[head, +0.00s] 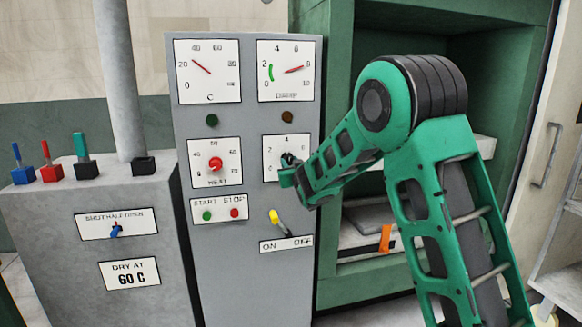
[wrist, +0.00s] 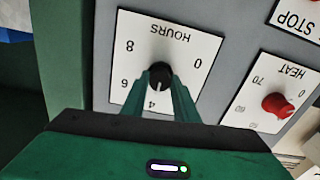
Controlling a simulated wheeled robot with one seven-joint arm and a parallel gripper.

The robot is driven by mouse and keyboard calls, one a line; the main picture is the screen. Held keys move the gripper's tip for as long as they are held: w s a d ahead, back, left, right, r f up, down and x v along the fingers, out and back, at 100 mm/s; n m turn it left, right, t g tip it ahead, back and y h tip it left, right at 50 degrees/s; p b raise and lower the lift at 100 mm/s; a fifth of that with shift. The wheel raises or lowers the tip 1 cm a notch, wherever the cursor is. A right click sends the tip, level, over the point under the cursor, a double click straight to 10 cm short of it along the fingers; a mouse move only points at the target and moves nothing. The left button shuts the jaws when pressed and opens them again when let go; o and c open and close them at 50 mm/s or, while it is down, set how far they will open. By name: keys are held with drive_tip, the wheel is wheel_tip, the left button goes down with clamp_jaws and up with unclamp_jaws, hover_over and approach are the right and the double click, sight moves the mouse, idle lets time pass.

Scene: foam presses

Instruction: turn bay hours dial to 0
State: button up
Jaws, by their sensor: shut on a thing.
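The hours dial (wrist: 135,45) is a white plate with a black knob (wrist: 160,75); it shows upside down in the wrist view, with 0, 4, 6 and 8 readable. In the head view the dial plate (head: 272,145) is on the right of the grey panel, partly hidden by my arm. My gripper (wrist: 164,88) is shut on the black knob, with one green finger on either side. It also shows at the dial in the head view (head: 288,168). I cannot clearly read where the knob points.
A red heat knob (head: 216,163) sits left of the hours dial. Start and stop buttons (head: 220,213) and a yellow-tipped on/off lever (head: 274,216) are below. Two gauges (head: 207,90) are above. The green press (head: 352,20) stands close on the right.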

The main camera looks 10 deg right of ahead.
drive_tip(key=shift+d, duration=0.1)
drive_tip(key=n, duration=1.1)
drive_tip(key=shift+f, duration=0.1)
drive_tip(key=n, duration=0.6)
drive_tip(key=shift+a+f+n, duration=0.1)
drive_tip(key=shift+a+n, duration=0.1)
drive_tip(key=shift+n, duration=0.2)
drive_tip(key=n, duration=0.5)
drive_tip(key=shift+a+f+n, duration=0.1)
drive_tip(key=shift+f+n, duration=0.05)
drive_tip(key=shift+n, duration=0.15)
drive_tip(key=shift+f, duration=0.1)
drive_tip(key=o, duration=1)
drive_tip(key=shift+o, duration=0.2)
